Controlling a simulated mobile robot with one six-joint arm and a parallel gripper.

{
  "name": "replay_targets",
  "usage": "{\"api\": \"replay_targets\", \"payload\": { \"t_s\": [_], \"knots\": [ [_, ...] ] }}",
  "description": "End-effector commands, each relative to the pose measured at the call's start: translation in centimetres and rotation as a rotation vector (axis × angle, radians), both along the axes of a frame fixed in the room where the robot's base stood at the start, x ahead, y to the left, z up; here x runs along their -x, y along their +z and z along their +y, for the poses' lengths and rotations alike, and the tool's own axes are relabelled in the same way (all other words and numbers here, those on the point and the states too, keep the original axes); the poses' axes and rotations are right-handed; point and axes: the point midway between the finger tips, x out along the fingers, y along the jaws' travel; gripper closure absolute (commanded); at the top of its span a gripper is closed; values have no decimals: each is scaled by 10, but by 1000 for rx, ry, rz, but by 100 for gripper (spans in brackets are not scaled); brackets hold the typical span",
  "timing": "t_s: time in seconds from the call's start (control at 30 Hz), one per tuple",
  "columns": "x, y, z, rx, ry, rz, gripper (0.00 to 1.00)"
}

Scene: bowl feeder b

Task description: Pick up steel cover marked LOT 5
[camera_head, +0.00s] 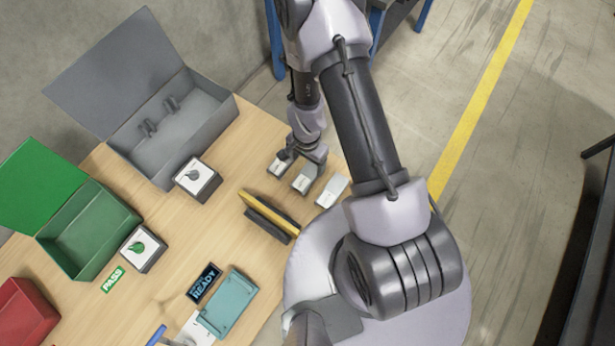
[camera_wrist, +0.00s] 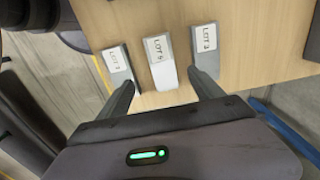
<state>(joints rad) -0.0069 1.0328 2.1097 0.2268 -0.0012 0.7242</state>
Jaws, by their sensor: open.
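Three small flat covers lie in a row in the wrist view. The left one (camera_wrist: 117,62) and right one (camera_wrist: 205,52) have grey sides; the middle one (camera_wrist: 160,62) looks whiter. Each has a LOT label; the middle digit looks like 9 and the right like 3, while the left digit is too small to read surely, so I cannot tell which is LOT 5. My gripper (camera_wrist: 160,80) is open and empty, its fingers on either side of the middle cover's near end. In the head view my gripper (camera_head: 301,156) is over the row, partly hiding the covers.
A yellow-topped dark block (camera_head: 268,215) stands left of the covers. A grey open box (camera_head: 215,125), a green open box (camera_head: 110,240), a red bin (camera_head: 22,312), two switch boxes and a teal tray (camera_head: 229,300) are on the wooden table (camera_head: 180,250). Its edge is close to the covers.

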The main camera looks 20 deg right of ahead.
Motion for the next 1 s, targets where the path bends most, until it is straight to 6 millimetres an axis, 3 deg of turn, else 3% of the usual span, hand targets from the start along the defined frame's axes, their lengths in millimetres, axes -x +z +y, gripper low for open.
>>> {"api": "replay_targets", "payload": {
  "t_s": [0.03,0.1,0.33,0.5,0.73,1.0],
  "knots": [
    [0,-28,0,0,0,0,24],
    [0,-46,0,0,1,0,24],
    [-3,-71,-2,0,0,0,24],
    [-6,-107,-4,0,0,0,24],
    [-6,-105,-3,0,1,0,24],
    [-6,-105,-3,0,1,0,75]
  ]
}}
